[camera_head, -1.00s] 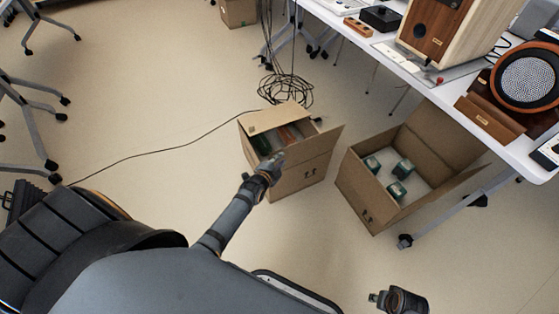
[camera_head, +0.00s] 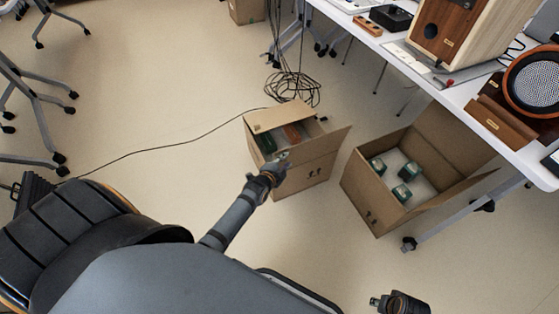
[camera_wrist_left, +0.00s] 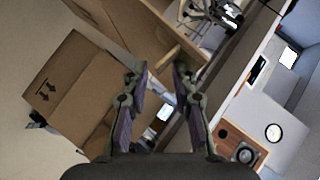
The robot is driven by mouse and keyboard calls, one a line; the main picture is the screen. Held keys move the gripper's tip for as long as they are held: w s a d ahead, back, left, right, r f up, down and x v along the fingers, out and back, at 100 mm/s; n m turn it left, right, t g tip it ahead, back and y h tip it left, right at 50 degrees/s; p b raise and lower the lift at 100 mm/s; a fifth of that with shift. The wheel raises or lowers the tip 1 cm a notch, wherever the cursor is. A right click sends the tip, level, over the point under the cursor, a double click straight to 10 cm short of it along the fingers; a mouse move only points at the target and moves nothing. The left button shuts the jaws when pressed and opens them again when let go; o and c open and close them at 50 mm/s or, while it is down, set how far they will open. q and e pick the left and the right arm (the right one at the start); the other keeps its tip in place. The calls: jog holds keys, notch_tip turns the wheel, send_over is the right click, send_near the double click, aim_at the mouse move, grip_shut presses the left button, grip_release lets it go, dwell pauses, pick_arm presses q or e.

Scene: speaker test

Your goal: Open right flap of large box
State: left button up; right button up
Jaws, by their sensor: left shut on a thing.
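A brown cardboard box (camera_head: 305,178) with arrow marks stands open on the floor at mid picture. A green thing and an orange thing lie inside it. One flap (camera_head: 273,116) sticks out at its back. Another flap (camera_head: 325,144) slants outward at its right side. My left gripper (camera_head: 284,158) is at the near left end of this right flap and shut on it. In the left wrist view the fingers (camera_wrist_left: 161,70) show a gap with cardboard at it; the exact contact is unclear. My right gripper (camera_head: 376,301) is at the bottom edge, away from the boxes; its jaws are unclear.
A second open box (camera_head: 366,196) with several green-and-white things stands to the right, close to the table leg. The white table (camera_head: 455,98) holds speakers. Tangled cables (camera_head: 293,90) lie behind the first box. Chair legs (camera_head: 40,110) stand at left. Floor between is clear.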

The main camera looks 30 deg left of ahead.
pick_arm(q)
jog(key=v, duration=1.1)
jog(key=shift+s, duration=0.2)
pick_arm(e)
jog(key=shift+w, duration=0.2)
pick_arm(q)
jog(key=shift+a, duration=0.1)
jog(key=s+f+n+g, duration=1.2)
jog(key=s+f, duration=0.5)
jog(key=s+a+r+p, duration=0.2)
jog(key=s+p, duration=0.6)
jog(key=p, duration=0.4)
jog(key=s+a+r+p, duration=0.1)
jog(key=s+r+p, duration=0.1)
jog(key=s+p, duration=0.7)
jog(key=p, duration=0.3)
jog(key=shift+a+r+y, duration=0.25)
jog(key=shift+a+y, duration=0.1)
jog(key=shift+y, duration=0.05)
pick_arm(e)
jog(key=s+d+r, duration=0.1)
jog(key=s+r, duration=0.1)
jog(key=s, duration=0.6)
jog(key=s+d+r, duration=0.2)
jog(key=s, duration=0.7)
jog(key=shift+s+h, duration=0.15)
jog(key=shift+h, duration=0.15)
jog(key=shift+c, duration=0.2)
